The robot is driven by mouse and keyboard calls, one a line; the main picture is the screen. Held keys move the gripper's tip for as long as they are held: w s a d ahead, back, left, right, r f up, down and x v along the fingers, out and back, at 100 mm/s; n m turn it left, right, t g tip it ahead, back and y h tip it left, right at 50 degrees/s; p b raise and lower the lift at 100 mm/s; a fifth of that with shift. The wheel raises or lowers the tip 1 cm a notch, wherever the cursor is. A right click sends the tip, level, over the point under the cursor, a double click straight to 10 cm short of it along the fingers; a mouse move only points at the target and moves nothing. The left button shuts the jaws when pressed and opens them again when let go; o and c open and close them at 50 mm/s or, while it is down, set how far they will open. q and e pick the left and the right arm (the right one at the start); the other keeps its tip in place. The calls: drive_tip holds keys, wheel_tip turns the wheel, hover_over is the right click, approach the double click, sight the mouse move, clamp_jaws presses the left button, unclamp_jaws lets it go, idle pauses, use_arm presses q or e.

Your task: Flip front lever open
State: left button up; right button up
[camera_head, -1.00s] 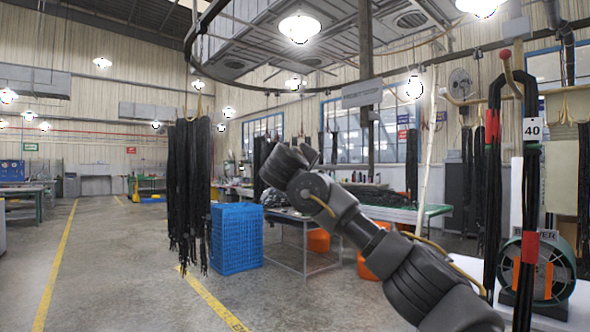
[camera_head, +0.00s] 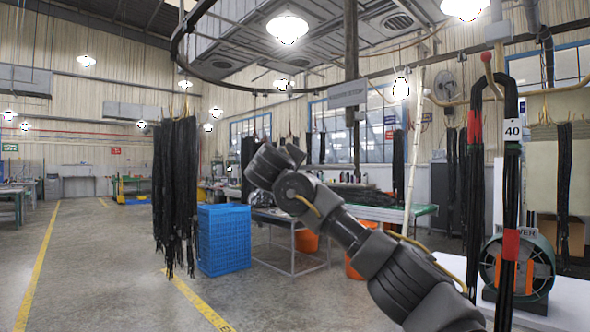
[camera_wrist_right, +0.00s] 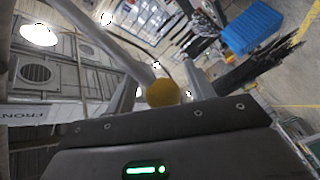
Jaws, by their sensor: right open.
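In the right wrist view a round yellow knob (camera_wrist_right: 163,93) sits between the spread fingers of my right gripper (camera_wrist_right: 161,82). The fingers are open, and I cannot tell whether they touch the knob. A white sign reading "FRONT" (camera_wrist_right: 40,113) shows at the left of that view. In the head view a grey sign (camera_head: 347,93) hangs near the overhead rail, its text too small to read surely. My right arm reaches up from the lower right, and its gripper is hidden behind the wrist there. My left gripper is not in view.
Black hoses (camera_head: 176,185) hang at left beside a blue crate (camera_head: 224,238). Looped black hoses with a "40" tag (camera_head: 513,131) hang close at right near a red knob (camera_head: 486,56). A green-topped table (camera_head: 370,205) stands behind my arm. The floor at left is clear.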

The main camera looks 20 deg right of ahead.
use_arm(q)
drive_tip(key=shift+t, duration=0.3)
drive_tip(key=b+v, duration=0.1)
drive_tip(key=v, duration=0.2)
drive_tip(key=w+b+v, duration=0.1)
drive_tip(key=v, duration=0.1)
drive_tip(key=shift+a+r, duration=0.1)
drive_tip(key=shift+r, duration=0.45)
use_arm(e)
drive_tip(key=v, duration=1)
drive_tip(key=shift+s, duration=0.2)
